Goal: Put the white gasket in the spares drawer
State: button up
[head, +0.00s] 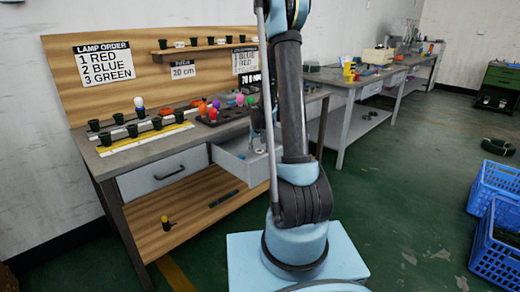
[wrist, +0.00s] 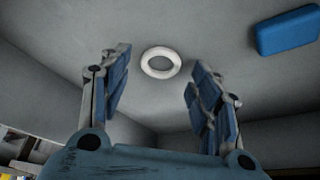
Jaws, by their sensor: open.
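The white gasket (wrist: 161,62) is a plain ring. In the wrist view it lies flat on the grey floor of a walled space that looks like a drawer's inside. My gripper (wrist: 156,78) is open and empty, with one blue-padded finger on each side of the ring in the picture. The ring shows just past the fingertips, and neither finger visibly touches it. In the head view an open pale drawer (head: 232,170) juts from the workbench, partly behind my arm. I cannot read a label on it.
A blue block (wrist: 288,30) lies right of the ring on the same grey floor. Grey walls (wrist: 275,140) stand close around the gripper. A closed drawer (head: 163,174) is at the bench's left. Lamps and dark cups crowd the bench top (head: 110,165). Blue crates (head: 495,190) stand at the right.

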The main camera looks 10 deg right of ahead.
jog(key=shift+r, duration=0.4)
jog(key=d+v, duration=0.1)
jog(key=v, duration=1)
jog(key=s+r, duration=0.5)
jog(key=s, duration=0.6)
jog(key=s+f+n+g, duration=0.1)
jog(key=s+f, duration=0.1)
jog(key=s, duration=1.2)
jog(key=s+f+n+g, duration=0.1)
jog(key=s+f, duration=0.2)
jog(key=s, duration=1.1)
jog(key=shift+s+d+y, duration=0.2)
jog(key=shift+d+y, duration=0.2)
jog(key=shift+w+f, duration=0.25)
jog(key=shift+w, duration=0.1)
